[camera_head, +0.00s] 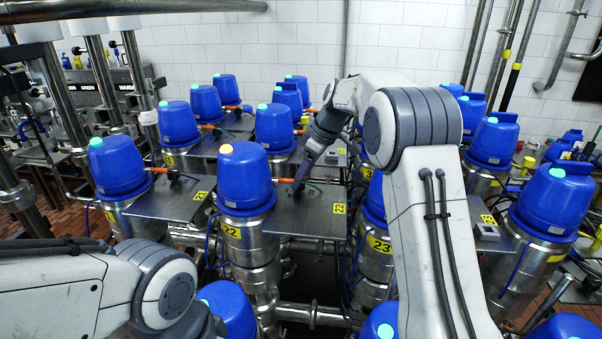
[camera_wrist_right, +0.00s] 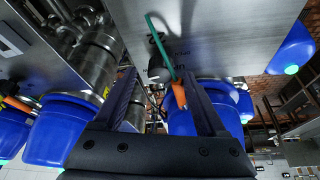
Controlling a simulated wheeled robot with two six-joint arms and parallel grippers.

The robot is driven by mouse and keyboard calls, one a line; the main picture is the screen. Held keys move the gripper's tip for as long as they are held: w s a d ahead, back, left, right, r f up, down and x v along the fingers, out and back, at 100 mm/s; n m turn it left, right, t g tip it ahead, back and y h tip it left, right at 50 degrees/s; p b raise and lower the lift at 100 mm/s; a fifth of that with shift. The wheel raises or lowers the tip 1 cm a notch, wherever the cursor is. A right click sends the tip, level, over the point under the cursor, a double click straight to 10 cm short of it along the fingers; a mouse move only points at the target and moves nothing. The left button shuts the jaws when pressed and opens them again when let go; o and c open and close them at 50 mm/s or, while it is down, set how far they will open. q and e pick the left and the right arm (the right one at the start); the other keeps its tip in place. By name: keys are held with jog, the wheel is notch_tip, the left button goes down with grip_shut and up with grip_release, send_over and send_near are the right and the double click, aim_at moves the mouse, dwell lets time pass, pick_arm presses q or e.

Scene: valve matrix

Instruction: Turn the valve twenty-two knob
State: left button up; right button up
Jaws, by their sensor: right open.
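Valve 22 (camera_head: 245,178) is a blue-capped steel cylinder with a yellow-orange top light and a yellow "22" label, left of centre in the head view. Its orange knob (camera_head: 283,180) sticks out to the right over a metal plate (camera_head: 318,225) also labelled 22. My right gripper (camera_head: 300,182) reaches down beside the knob. In the right wrist view the gripper (camera_wrist_right: 157,76) is open, and an orange piece (camera_wrist_right: 178,95) with a green lever (camera_wrist_right: 157,45) lies between the fingers, nearer the right one; contact cannot be told. My left arm is at lower left; its fingers are out of frame.
Several other blue-capped valves stand in rows, most with teal lights. Valve 21 (camera_head: 118,168) stands to the left with its own plate (camera_head: 165,205). Valve 23 (camera_head: 375,250) is right of valve 22, partly behind my right arm. Steel pipes (camera_head: 310,313) run below the plates.

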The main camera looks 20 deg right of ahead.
jog(key=shift+x, duration=0.8)
grip_shut()
